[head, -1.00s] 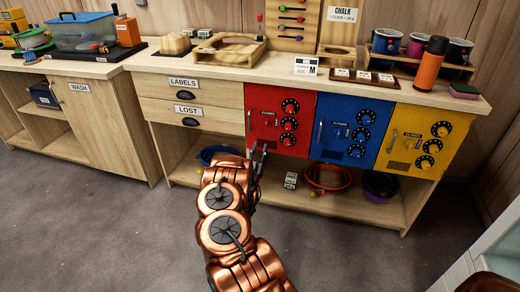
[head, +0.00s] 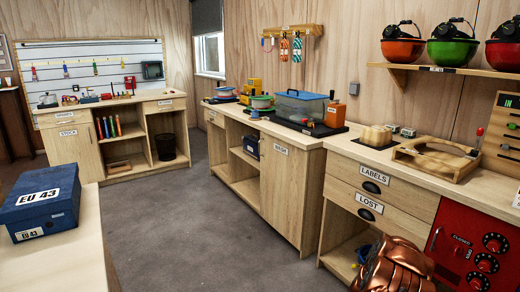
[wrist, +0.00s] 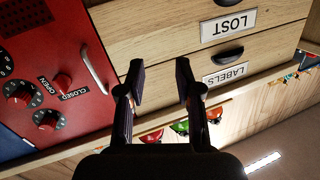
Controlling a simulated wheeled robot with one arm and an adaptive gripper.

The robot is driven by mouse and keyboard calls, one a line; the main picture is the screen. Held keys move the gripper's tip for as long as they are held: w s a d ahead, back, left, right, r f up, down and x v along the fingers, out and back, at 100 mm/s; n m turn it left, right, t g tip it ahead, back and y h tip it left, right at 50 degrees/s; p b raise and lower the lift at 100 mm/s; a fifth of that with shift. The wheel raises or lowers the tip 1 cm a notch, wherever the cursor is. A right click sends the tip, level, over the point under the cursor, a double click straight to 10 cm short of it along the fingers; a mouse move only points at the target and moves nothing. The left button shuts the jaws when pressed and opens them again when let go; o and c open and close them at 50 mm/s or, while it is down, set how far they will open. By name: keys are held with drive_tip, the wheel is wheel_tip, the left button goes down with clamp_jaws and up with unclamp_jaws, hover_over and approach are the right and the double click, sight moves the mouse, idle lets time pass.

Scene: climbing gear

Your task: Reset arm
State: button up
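My gripper (wrist: 160,80) is open and empty in the wrist view, its two fingers apart in front of the wooden drawer fronts. My copper arm (head: 396,266) shows at the bottom right of the head view, folded low before the counter; the gripper itself is not visible there. In the upside-down wrist view, the red locker door (wrist: 40,50) is to the left of the fingers, with its handle (wrist: 92,66) apart from them. The red door (head: 470,240) also shows at the head view's lower right edge.
Drawers marked LABELS (head: 371,180) and LOST (head: 368,204) are shut beside the red door. A blue EU 43 box (head: 42,200) sits on a table at left. A workbench (head: 130,102) stands at the back. Open grey floor (head: 190,225) lies between.

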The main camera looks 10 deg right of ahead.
drive_tip(key=w+a+r+n+t+y, duration=0.1)
drive_tip(key=w+a+r+n+y, duration=0.2)
drive_tip(key=a, duration=0.7)
drive_tip(key=w+a+r+n+y, duration=0.15)
drive_tip(key=w+a+y, duration=0.3)
drive_tip(key=a, duration=0.55)
drive_tip(key=s+a+r+n+g+y, duration=0.1)
drive_tip(key=s+a+r+y, duration=0.15)
drive_tip(key=a, duration=0.45)
drive_tip(key=s+a+r+n+g+y, duration=0.1)
drive_tip(key=s+a+r+n+y, duration=0.1)
drive_tip(key=s+a, duration=0.3)
drive_tip(key=s+a+r+n+g+y, duration=0.1)
drive_tip(key=s+a+r+y, duration=0.1)
drive_tip(key=a, duration=0.6)
drive_tip(key=s+a+r+n+g+y, duration=0.1)
drive_tip(key=s+a+r+g, duration=0.2)
drive_tip(key=s, duration=0.6)
drive_tip(key=s+a+r+n+g, duration=0.15)
drive_tip(key=s+a, duration=0.35)
drive_tip(key=s, duration=0.5)
drive_tip(key=s+r+n+g+h, duration=0.2)
drive_tip(key=s+g, duration=0.5)
drive_tip(key=s, duration=1.9)
wheel_tip(320, 180, up, 18)
drive_tip(key=w+t+p, duration=0.1)
drive_tip(key=p, duration=1.5)
drive_tip(key=shift+d+r+y, duration=0.15)
drive_tip(key=shift+d+y, duration=0.25)
